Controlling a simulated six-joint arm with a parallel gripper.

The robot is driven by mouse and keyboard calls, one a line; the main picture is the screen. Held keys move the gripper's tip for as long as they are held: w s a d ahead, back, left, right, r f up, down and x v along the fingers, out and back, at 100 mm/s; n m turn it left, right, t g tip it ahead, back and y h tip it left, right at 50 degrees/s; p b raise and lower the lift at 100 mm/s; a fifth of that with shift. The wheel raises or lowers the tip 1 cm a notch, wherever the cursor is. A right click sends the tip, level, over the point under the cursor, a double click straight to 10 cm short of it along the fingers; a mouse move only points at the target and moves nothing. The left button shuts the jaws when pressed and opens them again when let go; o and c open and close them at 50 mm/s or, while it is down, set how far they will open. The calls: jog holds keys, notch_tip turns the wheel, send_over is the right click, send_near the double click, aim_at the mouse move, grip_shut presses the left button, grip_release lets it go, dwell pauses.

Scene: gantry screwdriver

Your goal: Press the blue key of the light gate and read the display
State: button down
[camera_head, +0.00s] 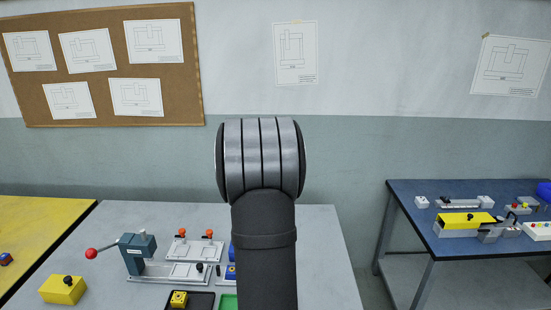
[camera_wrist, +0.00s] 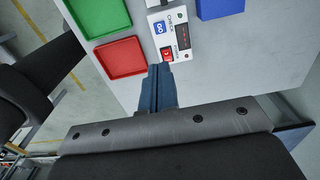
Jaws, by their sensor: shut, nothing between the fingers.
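The light gate (camera_wrist: 167,33) shows in the wrist view as a narrow white unit on the grey table. Its blue key (camera_wrist: 159,28) is on the left side, beside the word CHECK. The dark display (camera_wrist: 183,36) is to the right of the key; I cannot read a clear value on it. A red switch (camera_wrist: 167,53) sits at the near end. My gripper (camera_wrist: 160,68) is shut and empty, its tips just short of the red switch and below the blue key in the picture. I cannot tell how high the tips are. In the head view my arm hides the gripper.
A green tray (camera_wrist: 98,14) and a red tray (camera_wrist: 120,58) lie left of the gate. A blue block (camera_wrist: 220,8) is at its upper right. In the head view, a lever press (camera_head: 138,255), a yellow box (camera_head: 63,290) and a black tray (camera_head: 205,300) stand to the left.

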notch_tip(320, 180, down, 7)
jog(key=s+n+t+y, duration=0.1)
jog(key=n+t, duration=0.8)
jog(key=n, duration=0.1)
jog(key=shift+s+f, duration=0.1)
jog(key=shift+f, duration=0.05)
dwell(0.4)
jog(key=shift+f, duration=4.35)
jog(key=shift+f, duration=0.4)
